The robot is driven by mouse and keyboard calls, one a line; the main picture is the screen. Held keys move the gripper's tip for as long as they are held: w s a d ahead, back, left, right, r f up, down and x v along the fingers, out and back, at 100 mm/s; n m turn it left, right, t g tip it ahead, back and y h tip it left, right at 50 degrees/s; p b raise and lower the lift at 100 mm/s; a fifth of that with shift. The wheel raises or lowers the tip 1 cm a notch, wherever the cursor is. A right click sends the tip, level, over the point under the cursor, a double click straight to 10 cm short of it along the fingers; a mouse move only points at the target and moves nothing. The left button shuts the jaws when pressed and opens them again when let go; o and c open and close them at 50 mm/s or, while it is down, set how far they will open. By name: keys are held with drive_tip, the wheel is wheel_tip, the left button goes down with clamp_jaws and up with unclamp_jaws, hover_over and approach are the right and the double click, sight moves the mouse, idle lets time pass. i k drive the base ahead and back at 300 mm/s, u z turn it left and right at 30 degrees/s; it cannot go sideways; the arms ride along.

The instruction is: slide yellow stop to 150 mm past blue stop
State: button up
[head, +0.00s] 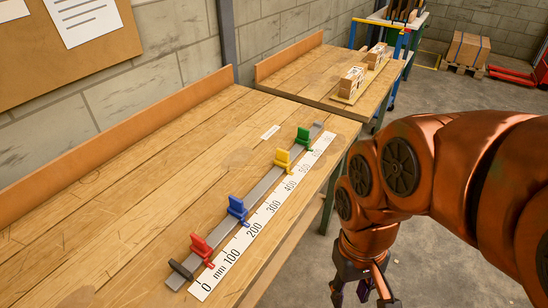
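The yellow stop (284,161) sits on a grey rail (262,185) on the wooden bench, between the blue stop and the green stop. The blue stop (237,208) is nearer on the same rail, with its pointer around the 200 label. The yellow pointer lies by the scale beyond the 400 label; the exact readings are too small to tell. A white millimetre scale (265,215) runs along the rail's right side. My gripper (364,298) hangs off the bench's right side, above the floor, apart from all stops. Its fingers look spread and empty, partly cut by the lower edge.
A red stop (201,246) sits near the rail's dark near end, and a green stop (303,139) near the far end. A small white label (270,132) lies left of the rail. A second bench (318,73) stands behind.

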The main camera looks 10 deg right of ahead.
sight(282, 159)
drive_tip(key=z, duration=1.5)
drive_tip(key=i, duration=0.5)
drive_tip(key=u, duration=3.1)
